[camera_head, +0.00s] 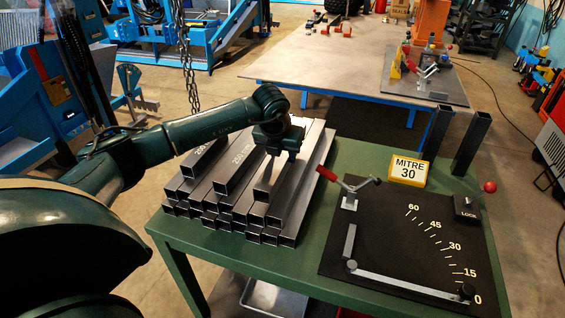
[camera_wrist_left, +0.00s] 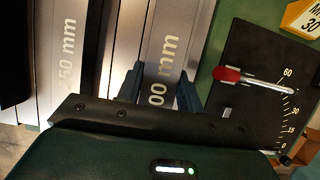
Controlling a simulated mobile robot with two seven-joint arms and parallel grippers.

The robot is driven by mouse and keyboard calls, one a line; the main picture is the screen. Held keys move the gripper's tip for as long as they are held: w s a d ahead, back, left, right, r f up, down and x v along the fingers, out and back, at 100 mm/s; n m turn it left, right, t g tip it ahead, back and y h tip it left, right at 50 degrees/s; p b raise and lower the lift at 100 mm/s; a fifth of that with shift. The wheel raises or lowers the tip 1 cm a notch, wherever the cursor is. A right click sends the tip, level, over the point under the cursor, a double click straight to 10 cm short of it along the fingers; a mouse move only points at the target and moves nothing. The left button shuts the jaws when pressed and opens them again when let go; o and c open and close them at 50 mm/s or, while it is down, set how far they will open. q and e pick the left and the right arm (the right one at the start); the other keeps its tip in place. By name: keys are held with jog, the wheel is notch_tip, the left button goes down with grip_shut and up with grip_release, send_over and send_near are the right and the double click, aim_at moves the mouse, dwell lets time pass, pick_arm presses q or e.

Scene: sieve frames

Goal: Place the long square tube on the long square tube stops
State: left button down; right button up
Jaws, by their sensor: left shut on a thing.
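My left gripper (camera_head: 271,178) reaches down onto the pile of grey square tubes and is shut on one tube (camera_head: 263,192). In the left wrist view its two fingers (camera_wrist_left: 160,92) sit on either side of this tube (camera_wrist_left: 166,45), whose label ends in "00 mm". The held tube lies level among the others; I cannot tell whether it is lifted clear. The black mitre board (camera_head: 385,225) lies to the right, with a grey bar (camera_head: 405,284) along its front and a short upright piece (camera_head: 349,242) at its left. I cannot tell which parts are the long tube stops.
The tube pile (camera_head: 215,200) covers the left of the green table (camera_head: 350,155). Two dark posts (camera_head: 437,132) (camera_head: 471,143) rise at the back right.

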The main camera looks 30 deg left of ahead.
pick_arm(q)
jog(key=shift+f, duration=1.6)
jog(key=shift+f, duration=0.1)
jog(key=shift+f, duration=0.15)
jog(key=c, duration=0.9)
grip_release()
